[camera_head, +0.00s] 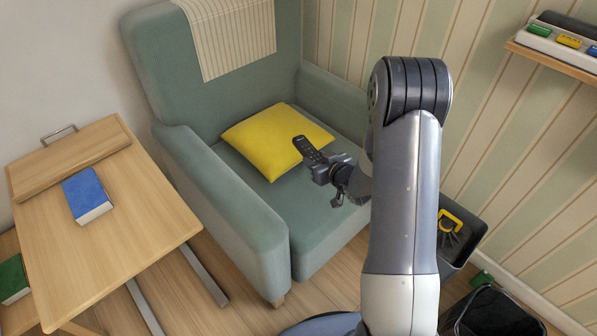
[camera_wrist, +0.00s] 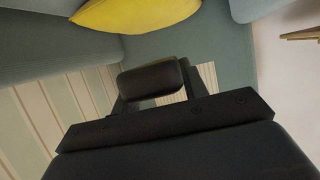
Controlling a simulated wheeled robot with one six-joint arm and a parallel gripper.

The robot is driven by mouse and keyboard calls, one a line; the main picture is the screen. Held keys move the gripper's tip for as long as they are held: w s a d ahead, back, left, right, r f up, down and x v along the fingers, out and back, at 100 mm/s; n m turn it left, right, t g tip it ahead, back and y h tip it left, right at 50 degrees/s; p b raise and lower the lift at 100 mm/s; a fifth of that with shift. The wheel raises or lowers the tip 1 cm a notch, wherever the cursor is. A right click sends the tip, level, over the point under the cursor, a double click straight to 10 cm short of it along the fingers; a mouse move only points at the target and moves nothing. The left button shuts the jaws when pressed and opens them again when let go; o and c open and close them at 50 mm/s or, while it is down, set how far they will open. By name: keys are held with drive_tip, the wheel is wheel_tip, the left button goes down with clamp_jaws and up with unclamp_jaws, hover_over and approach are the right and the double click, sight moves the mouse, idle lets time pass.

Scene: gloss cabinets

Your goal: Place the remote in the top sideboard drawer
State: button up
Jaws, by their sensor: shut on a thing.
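The remote (camera_head: 309,149) is dark and slim, with small buttons on its face. My gripper (camera_head: 327,171) is shut on it and holds it tilted in the air, in front of the armchair seat. In the wrist view, the remote's dark rounded end (camera_wrist: 151,79) shows between the fingers of my gripper (camera_wrist: 152,95). No sideboard or drawer can be made out in either view.
A green armchair (camera_head: 225,190) with a yellow cushion (camera_head: 275,140) stands behind the gripper. A wooden table (camera_head: 110,235) with a blue book (camera_head: 87,195) is at left. A dark bin (camera_head: 463,245) and a wall shelf (camera_head: 560,58) are at right.

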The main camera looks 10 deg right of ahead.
drive_tip(key=w+d+f+n+y+b, duration=0.2)
drive_tip(key=w+d+f+b, duration=0.15)
drive_tip(key=f+b, duration=0.35)
drive_tip(key=g+b, duration=0.2)
drive_tip(key=b, duration=0.3)
hover_over(332, 189)
wheel_tip(332, 189, down, 5)
drive_tip(key=shift+n+y, duration=0.3)
drive_tip(key=shift+y, duration=0.1)
wheel_tip(332, 189, down, 10)
drive_tip(key=b, duration=0.4)
drive_tip(key=shift+w+d+r, duration=0.1)
drive_tip(key=shift+r, duration=0.15)
drive_tip(key=shift+f, duration=0.1)
drive_tip(key=o, duration=1)
